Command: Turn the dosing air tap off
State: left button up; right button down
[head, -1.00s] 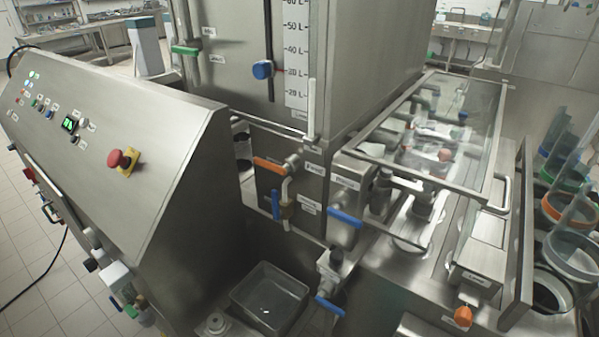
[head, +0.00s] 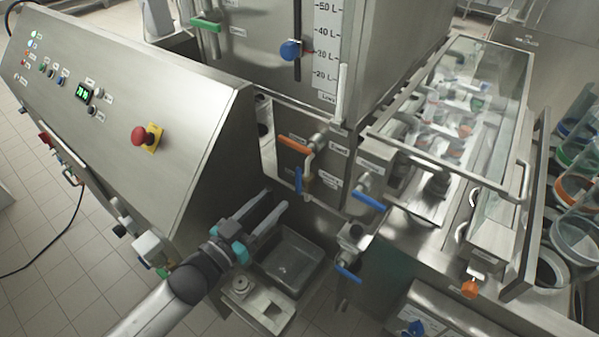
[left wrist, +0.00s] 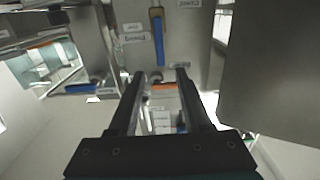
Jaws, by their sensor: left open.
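Several lever taps sit on the steel machine in the head view; their labels are too small to read, so I cannot tell which is the dosing air tap. An orange lever (head: 294,145) lies across the front panel. Below it a blue lever (head: 299,181) hangs vertically; a vertical blue lever also shows in the left wrist view (left wrist: 159,43). Further blue levers are at the right (head: 370,200) and lower down (head: 348,272). My left gripper (head: 277,199) is open and empty, below and left of the hanging blue lever, apart from it. My right gripper is out of view.
A steel basin (head: 290,262) lies beneath my left gripper. The sloped control panel (head: 120,120) with a red button (head: 141,136) stands left. A glass-lidded section (head: 460,95) and an orange knob (head: 469,289) are at right. A green-handled tap (head: 206,24) is above.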

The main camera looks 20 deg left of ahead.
aim_at(297, 176)
pick_arm(q)
jog(key=x, duration=1)
jog(key=shift+w+d, duration=0.1)
jog(key=shift+w, duration=0.2)
jog(key=shift+c, duration=0.3)
grip_shut()
dwell(0.8)
